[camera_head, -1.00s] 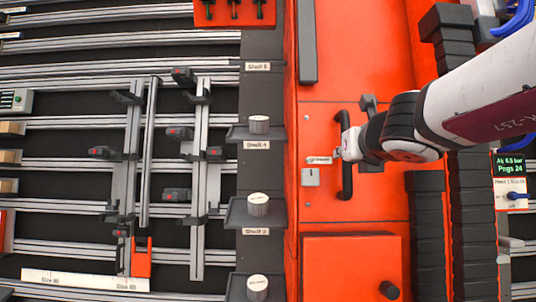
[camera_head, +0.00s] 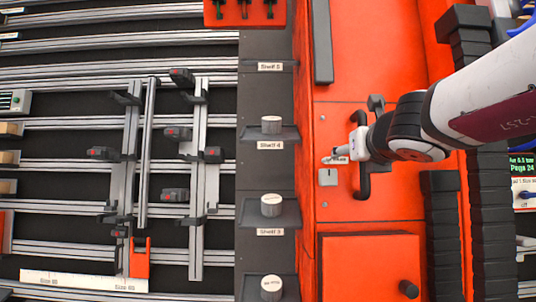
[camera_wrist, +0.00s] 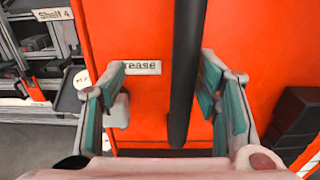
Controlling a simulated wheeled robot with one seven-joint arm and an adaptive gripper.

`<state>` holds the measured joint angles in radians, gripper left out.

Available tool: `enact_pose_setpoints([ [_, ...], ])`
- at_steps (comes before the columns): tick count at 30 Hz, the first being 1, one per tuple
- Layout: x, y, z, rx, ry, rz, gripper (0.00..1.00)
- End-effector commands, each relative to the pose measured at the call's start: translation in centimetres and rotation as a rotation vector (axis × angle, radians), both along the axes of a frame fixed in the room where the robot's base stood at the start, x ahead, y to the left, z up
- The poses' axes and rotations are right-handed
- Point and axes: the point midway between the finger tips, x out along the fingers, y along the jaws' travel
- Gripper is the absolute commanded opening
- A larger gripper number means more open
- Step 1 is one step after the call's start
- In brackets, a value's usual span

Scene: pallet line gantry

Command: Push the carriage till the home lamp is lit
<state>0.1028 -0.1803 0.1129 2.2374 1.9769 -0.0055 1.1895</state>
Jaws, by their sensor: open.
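The orange carriage (camera_head: 350,215) fills the middle right of the head view. It has a dark vertical handle (camera_head: 362,185). My gripper (camera_head: 345,152) is at the upper part of this handle, partly hidden by my arm. In the wrist view the dark handle bar (camera_wrist: 185,85) runs between the two open fingers of my gripper (camera_wrist: 170,100). The bar looks nearer the right finger; I cannot tell whether they touch. A label ending in "rease" (camera_wrist: 142,67) is on the orange face. I cannot identify a home lamp; a small box with a green spot (camera_head: 14,101) is at the far left.
Labelled shelves with pale-topped pots (camera_head: 271,125) line the carriage's left side. Rails and clamps (camera_head: 178,133) lie further left. Dark stacked segments (camera_head: 445,230) stand right of the orange face. A green-lettered display (camera_head: 523,167) is at the right edge.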

Motion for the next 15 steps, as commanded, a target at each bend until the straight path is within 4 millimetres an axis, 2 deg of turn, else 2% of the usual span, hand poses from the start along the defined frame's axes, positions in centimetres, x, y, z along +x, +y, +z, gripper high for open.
enact_pose_setpoints([
  [10,0.0,0.2,0.0,0.001,-0.001,0.004,0.57],
  [15,-1.0,0.3,0.7,0.001,-0.001,0.005,0.57],
])
